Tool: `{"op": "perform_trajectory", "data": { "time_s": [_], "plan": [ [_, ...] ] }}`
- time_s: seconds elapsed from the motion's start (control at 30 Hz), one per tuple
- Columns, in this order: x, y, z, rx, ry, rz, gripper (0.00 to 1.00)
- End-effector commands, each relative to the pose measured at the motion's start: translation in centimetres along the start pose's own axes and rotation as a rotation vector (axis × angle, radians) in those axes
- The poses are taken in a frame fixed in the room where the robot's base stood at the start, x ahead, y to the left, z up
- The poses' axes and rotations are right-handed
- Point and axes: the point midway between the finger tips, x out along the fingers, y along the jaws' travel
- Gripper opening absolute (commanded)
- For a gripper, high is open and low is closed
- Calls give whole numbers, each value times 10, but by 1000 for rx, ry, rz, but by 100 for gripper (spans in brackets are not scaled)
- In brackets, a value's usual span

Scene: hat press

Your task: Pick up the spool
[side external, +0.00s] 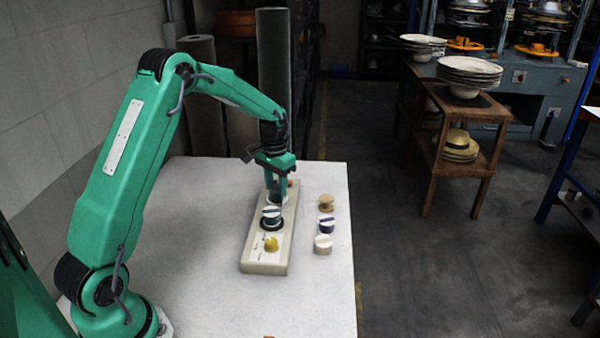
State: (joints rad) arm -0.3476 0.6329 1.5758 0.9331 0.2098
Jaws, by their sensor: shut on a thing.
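My gripper (275,197) points down over the long beige board. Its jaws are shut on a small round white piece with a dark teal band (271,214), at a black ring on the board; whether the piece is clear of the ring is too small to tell. A small brown piece with a wider top and bottom (326,203), the most spool-like thing in view, stands on the table right of the board. My gripper is to its left and apart from it.
The beige board (262,267) has a yellow knob (271,243) at its near end and a red piece (290,183) near its far end. A white piece with a dark blue band (327,225) and a cream piece (323,245) stand to the right. The front white table (200,290) is mostly clear.

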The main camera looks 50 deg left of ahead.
Motion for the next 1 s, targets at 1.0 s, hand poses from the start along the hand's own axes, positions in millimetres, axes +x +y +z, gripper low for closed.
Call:
{"op": "perform_trajectory", "data": {
  "time_s": [1.0],
  "plan": [
    [-100,98,33,2,1,0,13]
  ]
}}
